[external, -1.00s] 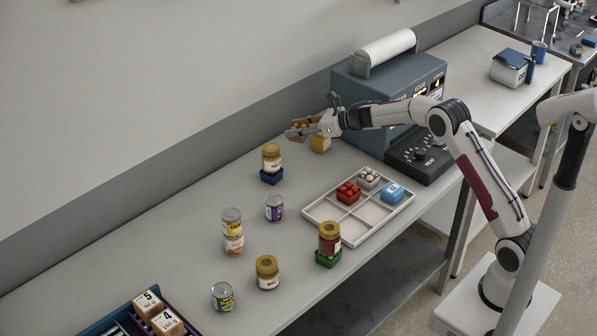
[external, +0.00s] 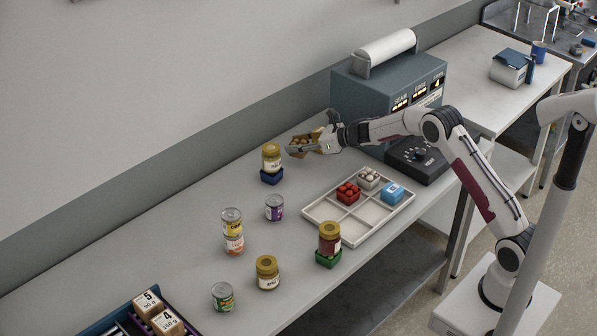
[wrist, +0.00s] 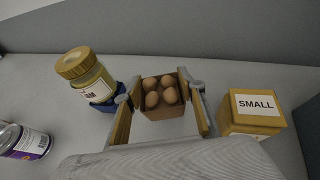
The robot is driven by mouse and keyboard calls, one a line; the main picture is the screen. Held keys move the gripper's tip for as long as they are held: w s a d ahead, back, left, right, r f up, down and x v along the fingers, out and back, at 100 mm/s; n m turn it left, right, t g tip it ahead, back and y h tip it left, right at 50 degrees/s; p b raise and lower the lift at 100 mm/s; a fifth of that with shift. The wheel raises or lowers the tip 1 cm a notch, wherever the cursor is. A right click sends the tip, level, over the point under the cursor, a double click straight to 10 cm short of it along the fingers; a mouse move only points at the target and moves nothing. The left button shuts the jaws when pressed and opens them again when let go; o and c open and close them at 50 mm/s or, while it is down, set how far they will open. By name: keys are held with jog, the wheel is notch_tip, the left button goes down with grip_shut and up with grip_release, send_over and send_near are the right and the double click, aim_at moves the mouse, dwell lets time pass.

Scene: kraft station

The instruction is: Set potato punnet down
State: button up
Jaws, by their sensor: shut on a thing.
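The potato punnet (wrist: 165,112), a small brown box holding several round brown potatoes, sits upright between the fingers of my gripper (wrist: 160,102) in the wrist view. My gripper is shut on it. In the external view, my gripper (external: 308,145) holds the punnet (external: 301,141) low at the back of the bench (external: 190,190), right of the jar on the blue block. I cannot tell if the punnet's base touches the bench.
A yellow box labelled SMALL (wrist: 255,112) stands close on the right. A jar (wrist: 88,78) on a blue block (external: 271,177) stands close on the left. A purple can (external: 274,208) and a divided tray (external: 377,231) are nearer the front.

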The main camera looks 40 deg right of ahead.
jog(key=shift+f, duration=1.85)
jog(key=shift+f, duration=0.15)
jog(key=o, duration=1.2)
jog(key=shift+c, duration=0.2)
jog(key=shift+v, duration=6.05)
